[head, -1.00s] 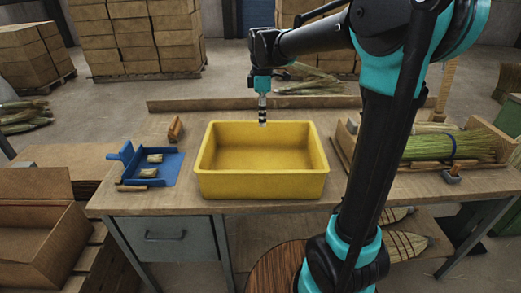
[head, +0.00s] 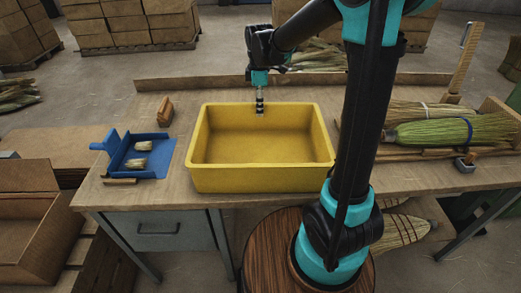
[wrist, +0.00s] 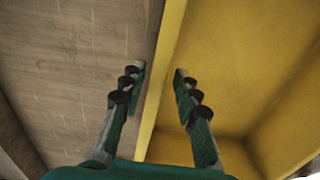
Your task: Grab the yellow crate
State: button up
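The yellow crate (head: 262,179) is an empty, open-topped bin standing upright on the workbench. My gripper (head: 259,107) is at the middle of its far rim, pointing down. In the wrist view my gripper (wrist: 159,71) is open, with a finger on each side of the crate's wall (wrist: 168,45). The left finger is over the bench side and the right finger is on the inner side. A gap shows between the fingers and the wall, and neither clearly presses on it.
A blue dustpan (head: 137,155) and a wooden-backed brush (head: 165,110) lie left of the crate. Broom bundles (head: 430,133) lie to the right, beyond my arm. A low wooden ledge (head: 200,83) runs along the bench's back. An open cardboard box (head: 35,215) stands at lower left.

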aim_at(260, 131)
notch_tip(260, 131, down, 8)
jog(key=shift+f, duration=0.1)
dwell(0.4)
grip_shut()
dwell(0.5)
